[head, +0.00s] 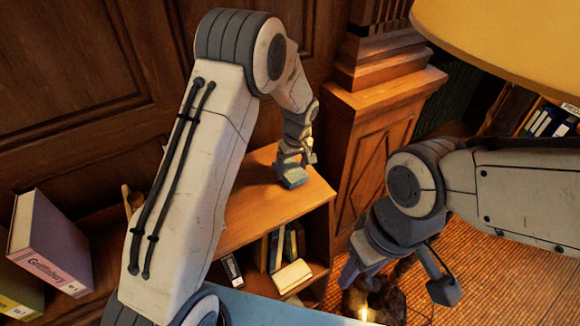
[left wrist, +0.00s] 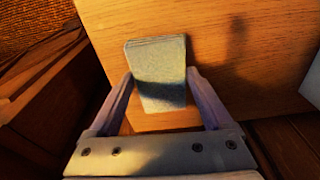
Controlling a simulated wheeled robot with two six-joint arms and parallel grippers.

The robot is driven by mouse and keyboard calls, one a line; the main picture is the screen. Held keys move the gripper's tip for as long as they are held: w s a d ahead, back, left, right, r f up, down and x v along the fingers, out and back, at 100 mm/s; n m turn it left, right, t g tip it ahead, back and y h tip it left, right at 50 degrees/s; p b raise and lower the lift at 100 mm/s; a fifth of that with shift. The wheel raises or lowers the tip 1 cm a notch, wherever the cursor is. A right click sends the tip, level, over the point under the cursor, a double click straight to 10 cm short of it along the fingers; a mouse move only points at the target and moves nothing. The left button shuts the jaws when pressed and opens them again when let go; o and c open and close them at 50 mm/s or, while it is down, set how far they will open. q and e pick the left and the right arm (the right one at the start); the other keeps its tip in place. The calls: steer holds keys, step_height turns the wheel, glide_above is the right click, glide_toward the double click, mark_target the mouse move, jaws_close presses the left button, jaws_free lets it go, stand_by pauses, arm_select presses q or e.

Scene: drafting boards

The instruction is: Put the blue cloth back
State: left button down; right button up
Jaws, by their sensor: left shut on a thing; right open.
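The folded blue cloth (left wrist: 158,75), grey-blue in this light, is between the two fingers of my left gripper (left wrist: 160,92) in the left wrist view. In the head view the cloth (head: 292,177) shows below my left gripper (head: 294,160), over the wooden top of the low bookshelf (head: 245,210). The gripper is shut on it. I cannot tell whether the cloth rests on the wood or hangs just above it. My right gripper (head: 398,278) is open and empty, over the floor to the right of the bookshelf.
Several books (head: 282,247) stand in the bookshelf below the top. A carved wooden pillar (head: 372,130) rises close behind it to the right. A pink book (head: 50,245) stands at the left. A yellow lampshade (head: 510,40) fills the upper right.

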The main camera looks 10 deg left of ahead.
arm_select(q)
steer(key=shift+f, duration=0.6)
jaws_free()
steer(key=shift+f, duration=0.15)
steer(key=shift+r, duration=0.2)
